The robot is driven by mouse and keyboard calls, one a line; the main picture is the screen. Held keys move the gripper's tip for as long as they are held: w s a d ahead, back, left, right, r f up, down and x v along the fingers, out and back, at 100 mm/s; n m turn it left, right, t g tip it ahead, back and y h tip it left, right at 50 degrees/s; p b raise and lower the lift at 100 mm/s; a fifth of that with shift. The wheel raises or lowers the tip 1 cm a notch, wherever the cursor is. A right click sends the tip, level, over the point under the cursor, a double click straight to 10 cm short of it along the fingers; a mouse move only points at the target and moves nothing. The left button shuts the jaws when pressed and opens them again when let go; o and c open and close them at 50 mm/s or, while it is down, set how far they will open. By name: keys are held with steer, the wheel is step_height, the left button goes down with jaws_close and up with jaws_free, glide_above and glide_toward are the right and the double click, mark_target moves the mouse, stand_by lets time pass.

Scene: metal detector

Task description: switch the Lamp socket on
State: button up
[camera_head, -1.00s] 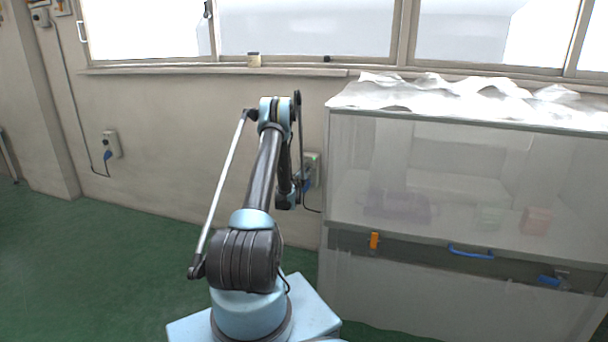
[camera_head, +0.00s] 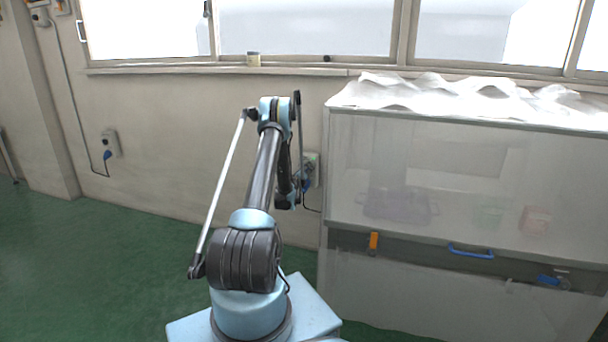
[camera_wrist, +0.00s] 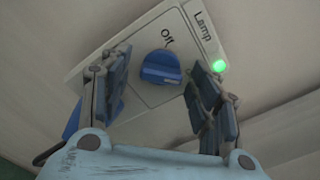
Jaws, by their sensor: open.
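The Lamp socket (camera_wrist: 150,35) is a pale wall box, tilted in the wrist view, with a "Lamp" label and a lit green light (camera_wrist: 220,66). Its blue round knob (camera_wrist: 160,68) sits below the word "Off". My gripper (camera_wrist: 161,78) is open, with one finger left and one right of the knob. I cannot tell whether either finger touches it. A blue plug (camera_wrist: 72,122) shows at the lower left, partly hidden by the left finger. In the head view the socket (camera_head: 313,163) is on the wall, partly hidden behind my arm.
A large clear-walled cabinet (camera_head: 430,140) stands close to the right of the socket. Another wall socket (camera_head: 110,143) with a blue plug is at the left. A window sill (camera_head: 200,68) runs above. The green floor (camera_head: 90,250) at left is clear.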

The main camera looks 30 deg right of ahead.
steer(key=v, duration=0.7)
steer(key=shift+s+a, duration=0.15)
steer(key=shift+s, duration=0.05)
